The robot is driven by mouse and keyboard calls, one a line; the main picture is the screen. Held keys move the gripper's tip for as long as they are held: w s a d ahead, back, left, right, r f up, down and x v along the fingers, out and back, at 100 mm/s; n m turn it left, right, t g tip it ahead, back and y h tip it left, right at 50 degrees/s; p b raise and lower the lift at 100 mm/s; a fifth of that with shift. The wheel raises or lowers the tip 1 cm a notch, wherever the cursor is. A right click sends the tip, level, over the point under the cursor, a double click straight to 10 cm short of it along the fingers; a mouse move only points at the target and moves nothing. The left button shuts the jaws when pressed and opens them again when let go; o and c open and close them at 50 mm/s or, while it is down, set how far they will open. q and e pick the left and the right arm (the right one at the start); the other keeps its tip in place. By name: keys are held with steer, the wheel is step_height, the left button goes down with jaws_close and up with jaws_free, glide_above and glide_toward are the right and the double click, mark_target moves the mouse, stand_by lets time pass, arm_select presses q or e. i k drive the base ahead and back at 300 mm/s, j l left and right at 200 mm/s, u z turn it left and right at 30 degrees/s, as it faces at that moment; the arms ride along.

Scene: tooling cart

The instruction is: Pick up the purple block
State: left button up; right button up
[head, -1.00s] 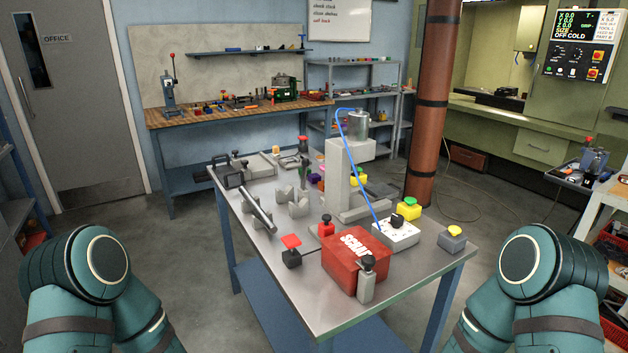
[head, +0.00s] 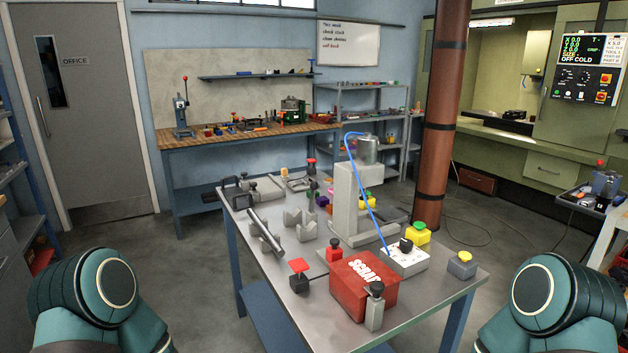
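A small purple thing (head: 322,201), which may be the purple block, shows on the metal cart top (head: 325,258), left of the grey stand (head: 350,205). It is small and partly hidden among other coloured pieces, so its exact shape cannot be told. Only the upper parts of my two arms show, at the lower left and lower right. Neither of my grippers is in view.
A red scrap box (head: 350,283) stands at the cart's near end. A white control box (head: 405,260) with a blue hose is behind it. Grey V-shaped blocks (head: 298,222) and a long bar (head: 265,232) lie at the left. A brown pillar (head: 440,120) rises behind the cart.

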mark_target(321, 202)
steer(key=i+l+z, duration=0.15)
steer(key=l, duration=0.2)
steer(key=i+l+z, duration=0.15)
steer(key=l, duration=0.2)
steer(key=i+l+z, duration=0.2)
steer(key=l, duration=0.15)
steer(key=i+l+z, duration=0.55)
steer(key=l+z, duration=0.2)
steer(key=i+l, duration=0.15)
steer(key=i, duration=0.25)
steer(key=i+l, duration=0.2)
steer(key=i, duration=0.2)
steer(key=i+l, duration=0.15)
steer(key=i, duration=0.3)
steer(key=i+j+u, duration=0.1)
steer(key=i+u, duration=1.35)
steer(key=i, duration=0.25)
steer(key=i+l+u, duration=0.1)
steer(key=i+u, duration=0.3)
steer(key=i, duration=0.2)
steer(key=i+l+u, duration=0.15)
steer(key=i+u, duration=0.35)
steer(key=i+l+u, duration=0.3)
steer(key=i+u, duration=0.2)
steer(key=k, duration=0.05)
